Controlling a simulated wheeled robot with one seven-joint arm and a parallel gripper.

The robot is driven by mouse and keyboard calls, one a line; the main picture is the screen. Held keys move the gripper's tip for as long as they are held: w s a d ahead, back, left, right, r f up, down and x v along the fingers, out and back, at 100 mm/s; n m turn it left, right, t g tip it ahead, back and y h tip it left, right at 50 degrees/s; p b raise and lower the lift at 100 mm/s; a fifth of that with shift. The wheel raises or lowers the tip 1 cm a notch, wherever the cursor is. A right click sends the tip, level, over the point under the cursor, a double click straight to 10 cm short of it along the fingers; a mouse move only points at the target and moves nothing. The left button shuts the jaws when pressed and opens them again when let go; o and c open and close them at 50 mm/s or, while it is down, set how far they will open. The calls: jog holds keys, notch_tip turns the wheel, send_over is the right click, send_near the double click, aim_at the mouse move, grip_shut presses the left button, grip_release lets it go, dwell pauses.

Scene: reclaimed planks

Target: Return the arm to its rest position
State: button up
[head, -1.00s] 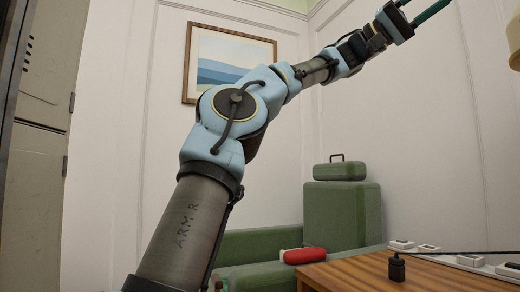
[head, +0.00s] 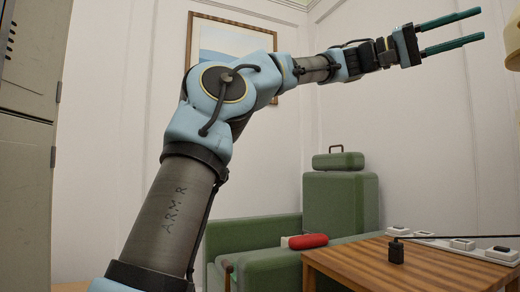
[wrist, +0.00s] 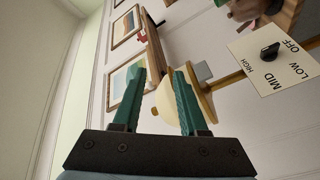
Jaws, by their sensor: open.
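My arm, marked ARM R, reaches up from the lower left and stretches to the upper right in the head view. My gripper (head: 480,30) is at its end, high above the wooden table, with two green fingers apart and nothing between them. In the wrist view my gripper (wrist: 160,78) also shows open and empty, its fingers pointing toward the walls, with a cream lamp-like shape (wrist: 168,105) seen behind and between them.
A wooden table (head: 345,270) at the lower right bears a black block (head: 396,252) and several white socket-like pieces (head: 463,244). A green armchair (head: 340,200) holds a red item (head: 308,241) and a green case (head: 338,160). A pale locker (head: 28,150) stands left. A lamp shade (head: 513,50) is near the fingers.

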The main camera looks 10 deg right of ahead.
jog(key=w+d+f+n+t+y+p, duration=0.1)
jog(key=w+f+n+t, duration=0.3)
jog(key=f, duration=0.6)
jog(key=w+d+f+n+t, duration=0.15)
jog(key=w+f+t, duration=0.3)
jog(key=f, duration=0.65)
jog(key=w+a+f+n+t+y+p, duration=0.1)
jog(key=w+a+f+n+t+y, duration=0.15)
jog(key=w+a+f, duration=0.4)
jog(key=w+a+f+n+t+y, duration=0.2)
jog(key=w+a+f+n, duration=0.15)
jog(key=a+f, duration=0.6)
jog(key=w+a+f+n+t+y+p, duration=0.2)
jog(key=a+f+y, duration=0.3)
jog(key=a+f, duration=1.1)
jog(key=s+a+f+n+y, duration=0.1)
jog(key=s+a+f, duration=0.15)
jog(key=a, duration=0.35)
jog(key=s+a+f+y, duration=0.1)
jog(key=s+a, duration=0.2)
jog(key=a, duration=0.4)
jog(key=s+a+f+n+y, duration=0.1)
jog(key=s+a, duration=0.2)
jog(key=a, duration=0.3)
notch_tip(320, 180, up, 38)
jog(key=p, duration=3.8)
jog(key=shift+a+p, duration=0.25)
jog(key=shift+p, duration=0.05)
jog(key=shift+s, duration=0.1)
